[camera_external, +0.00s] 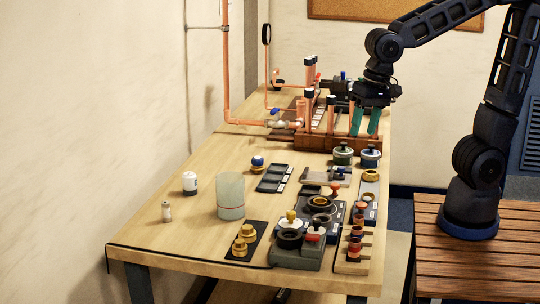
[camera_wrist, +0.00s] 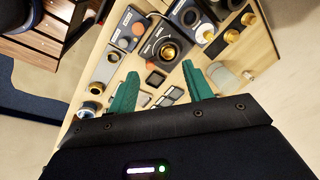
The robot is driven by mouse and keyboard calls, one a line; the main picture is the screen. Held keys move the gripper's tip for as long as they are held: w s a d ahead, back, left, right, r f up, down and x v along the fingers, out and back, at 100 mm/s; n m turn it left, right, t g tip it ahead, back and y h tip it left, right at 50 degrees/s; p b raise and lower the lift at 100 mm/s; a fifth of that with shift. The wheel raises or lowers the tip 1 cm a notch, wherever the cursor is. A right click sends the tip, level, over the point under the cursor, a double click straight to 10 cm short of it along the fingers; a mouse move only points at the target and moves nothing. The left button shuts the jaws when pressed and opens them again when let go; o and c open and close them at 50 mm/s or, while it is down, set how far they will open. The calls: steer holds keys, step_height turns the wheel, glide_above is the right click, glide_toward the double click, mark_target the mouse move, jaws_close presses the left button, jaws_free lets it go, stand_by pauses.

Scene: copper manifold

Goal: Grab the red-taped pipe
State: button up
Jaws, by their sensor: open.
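Several copper pipes stand upright around a wooden rack (camera_external: 345,144) at the far end of the table in the external view. One copper pipe (camera_external: 331,116) stands just left of my gripper. I cannot make out red tape on any pipe at this size. My gripper (camera_external: 366,122) points down over the right end of the rack, its teal fingers apart. The fingers partly hide what is behind them. In the wrist view my gripper (camera_wrist: 161,82) is open, with nothing held between its fingers; the pipes do not show there.
A tall copper pipe (camera_external: 226,65) runs by the wall.

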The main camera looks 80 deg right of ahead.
steer(key=w+a+f+m+g, duration=0.15)
steer(key=a+f+m, duration=0.3)
steer(key=a, duration=0.65)
steer(key=m, duration=0.3)
glide_toward(355, 240)
steer(key=shift+w+a+f+g+h, duration=0.1)
steer(key=shift+w+f+g+h, duration=0.1)
steer(key=shift+w, duration=0.1)
steer(key=shift+w+a+f+g+h, duration=0.1)
steer(key=shift+w+a+g+h, duration=0.1)
steer(key=shift+w, duration=0.1)
steer(key=shift+m, duration=0.25)
step_height(355, 240, down, 5)
steer(key=shift+f, duration=0.25)
steer(key=shift+s+f, duration=0.15)
steer(key=shift+f, duration=1.2)
steer(key=shift+s+f, duration=0.15)
steer(key=shift+f, duration=1.2)
steer(key=shift+c, duration=0.2)
steer(key=c, duration=1)
